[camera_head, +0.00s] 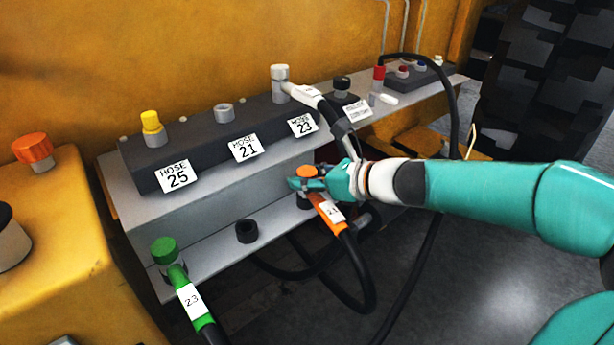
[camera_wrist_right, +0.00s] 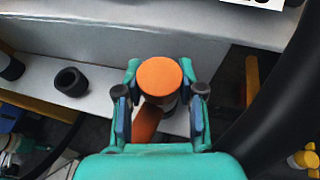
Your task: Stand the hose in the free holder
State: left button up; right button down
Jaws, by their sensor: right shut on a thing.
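My right gripper (camera_head: 308,182) is shut around the orange hose end (camera_head: 331,213), labelled 21, at the right part of the lower grey shelf. In the right wrist view the round orange top (camera_wrist_right: 159,74) sits between the fingers of the gripper (camera_wrist_right: 160,98). A dark part shows under the gripper; I cannot tell whether the hose end sits in a holder there. An empty black ring holder (camera_head: 246,231) stands on the shelf to the left, and also shows in the wrist view (camera_wrist_right: 72,82). A green hose end (camera_head: 177,273), labelled 23, stands at the shelf's left end. My left gripper is not in view.
The dark block (camera_head: 205,137) above carries labels HOSE 25, 21 and 23. A yellow cap (camera_head: 151,122) is over 25, a bare fitting (camera_head: 224,112) over 21, and a white-ended hose (camera_head: 305,94) near 23. Black hoses (camera_head: 365,280) loop below the shelf.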

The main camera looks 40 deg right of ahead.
jog(key=shift+f, duration=0.35)
jog(key=c, duration=0.6)
grip_release()
jog(key=shift+c, duration=0.2)
jog(key=v, duration=1.2)
jog(key=shift+s, duration=0.1)
